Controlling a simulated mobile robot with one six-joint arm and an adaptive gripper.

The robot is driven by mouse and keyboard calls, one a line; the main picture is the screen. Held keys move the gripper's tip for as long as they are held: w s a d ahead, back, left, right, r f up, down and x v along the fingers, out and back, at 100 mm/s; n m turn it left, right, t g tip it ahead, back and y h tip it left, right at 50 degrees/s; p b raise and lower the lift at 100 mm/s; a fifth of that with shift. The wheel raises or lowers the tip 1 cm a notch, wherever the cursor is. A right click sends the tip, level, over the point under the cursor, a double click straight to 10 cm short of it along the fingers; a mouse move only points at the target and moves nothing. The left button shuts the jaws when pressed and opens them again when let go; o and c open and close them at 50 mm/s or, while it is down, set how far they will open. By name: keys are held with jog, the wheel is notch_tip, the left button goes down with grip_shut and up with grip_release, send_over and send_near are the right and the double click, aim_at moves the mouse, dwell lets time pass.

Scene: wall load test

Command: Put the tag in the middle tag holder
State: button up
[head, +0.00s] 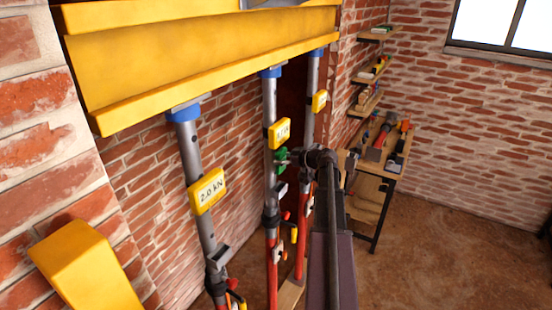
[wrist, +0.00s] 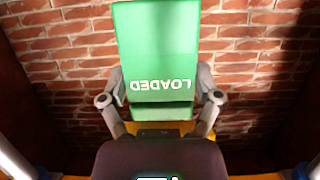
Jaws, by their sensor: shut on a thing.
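The green tag (wrist: 158,45), lettered "LOADED" upside down in the wrist view, is between the two grey fingers of my gripper (wrist: 161,92), shut on its sides. In the head view the small green tag (head: 281,154) shows at my gripper (head: 291,157), in front of or beside the middle prop (head: 271,100). A small grey holder (head: 281,188) shows just below the tag on the middle prop. A similar holder (head: 220,254) is on the left prop (head: 193,150). The right prop's holder is hidden behind my arm. I cannot tell whether the tag touches the middle prop.
A yellow beam (head: 200,60) runs across the prop tops. Yellow load plates, such as the "2.0 kN" one (head: 207,191), stick out from the props. A brick wall (head: 150,180) stands behind. A workbench (head: 372,165) with tools is farther back, with open floor (head: 430,240) at right.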

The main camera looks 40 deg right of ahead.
aim_at(281, 171)
jog(key=shift+w+a+f, duration=0.15)
jog(key=shift+f, duration=0.1)
jog(key=shift+f+b, duration=2.5)
jog(key=shift+b, duration=0.3)
jog(key=shift+f+b, duration=2.25)
dwell(1.2)
jog(key=o, duration=0.9)
jog(key=shift+c, duration=0.2)
